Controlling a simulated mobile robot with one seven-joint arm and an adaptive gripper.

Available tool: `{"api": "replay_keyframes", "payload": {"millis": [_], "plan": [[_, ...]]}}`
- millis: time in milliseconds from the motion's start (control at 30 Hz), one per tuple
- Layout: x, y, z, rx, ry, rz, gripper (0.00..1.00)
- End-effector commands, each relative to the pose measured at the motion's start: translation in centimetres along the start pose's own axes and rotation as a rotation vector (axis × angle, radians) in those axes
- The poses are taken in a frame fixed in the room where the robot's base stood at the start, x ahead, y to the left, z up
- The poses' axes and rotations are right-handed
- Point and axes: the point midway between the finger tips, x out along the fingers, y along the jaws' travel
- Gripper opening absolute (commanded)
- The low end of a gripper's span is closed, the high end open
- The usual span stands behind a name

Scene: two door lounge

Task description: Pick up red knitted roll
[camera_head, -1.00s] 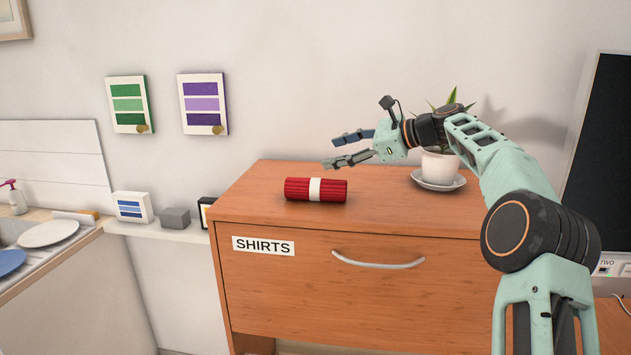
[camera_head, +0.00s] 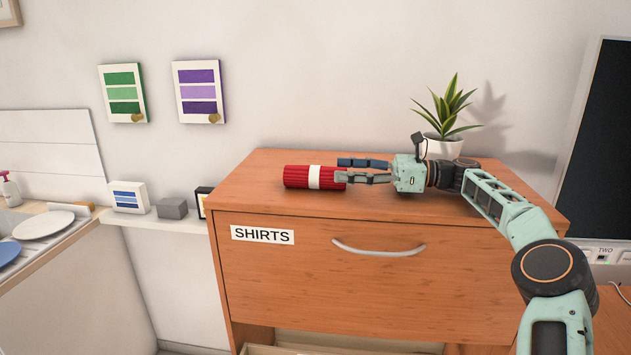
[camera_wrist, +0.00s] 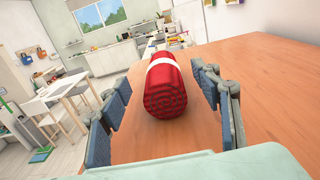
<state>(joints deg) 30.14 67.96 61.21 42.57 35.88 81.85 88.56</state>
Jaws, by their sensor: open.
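The red knitted roll (camera_head: 298,176), with a white band around its middle, lies on its side on top of the wooden cabinet (camera_head: 250,200). My gripper (camera_head: 355,170) is low over the cabinet top at the roll's right end, its fingers pointing left along the roll. In the wrist view the roll (camera_wrist: 168,95) lies end-on between the two open finger pads (camera_wrist: 162,103), with a visible gap on each side. In the head view the near finger overlaps the roll's right end.
A potted plant (camera_head: 445,115) stands at the back right of the cabinet top, behind my arm. A drawer labelled SHIRTS (camera_head: 300,275) is below. A dark screen (camera_head: 605,150) stands at the far right. The cabinet top left of the roll is clear.

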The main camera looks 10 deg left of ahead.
Motion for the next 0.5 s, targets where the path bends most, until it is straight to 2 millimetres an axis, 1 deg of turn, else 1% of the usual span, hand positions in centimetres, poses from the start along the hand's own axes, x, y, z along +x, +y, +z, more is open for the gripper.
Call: {"api": "replay_keyframes", "payload": {"millis": [33, 100, 267, 333, 500], "plan": [[1.0, 0.1, 0.1, 0.0, -0.001, 0.004, 0.58], [1.8, 0.1, 0.1, 0.0, 0.0, 0.002, 0.58], [2.8, 0.0, 0.2, 0.0, 0.0, 0.0, 0.58], [3.5, 0.0, 0.2, -0.001, 0.0, 0.002, 0.58], [6.1, 0.1, 0.2, -0.001, 0.0, 0.002, 0.58]]}}
